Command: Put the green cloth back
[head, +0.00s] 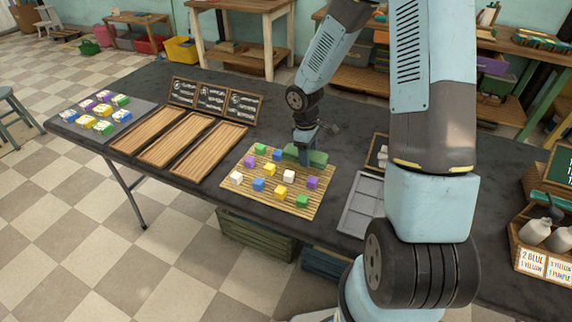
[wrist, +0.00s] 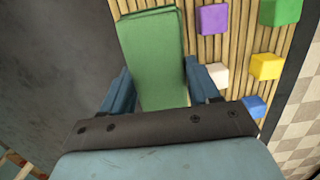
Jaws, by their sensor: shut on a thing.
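The green cloth (head: 312,157) is a folded, block-like bundle at the back edge of the slatted mat (head: 232,188) in the head view. In the wrist view the cloth (wrist: 150,45) stretches away between my two fingers. My gripper (head: 304,146) points down from above and is shut on the cloth. In the wrist view my gripper (wrist: 158,82) has one blue finger on each side of it. I cannot tell whether the cloth touches the mat or hangs just above it.
Several coloured soap cubes, such as a yellow one (head: 281,190), lie on the mat. Wooden trays (head: 175,139) with chalkboards (head: 211,99) stand to the left. A grey divided tray (head: 362,203) is on the right. Bare dark tabletop (head: 275,116) lies behind the mat.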

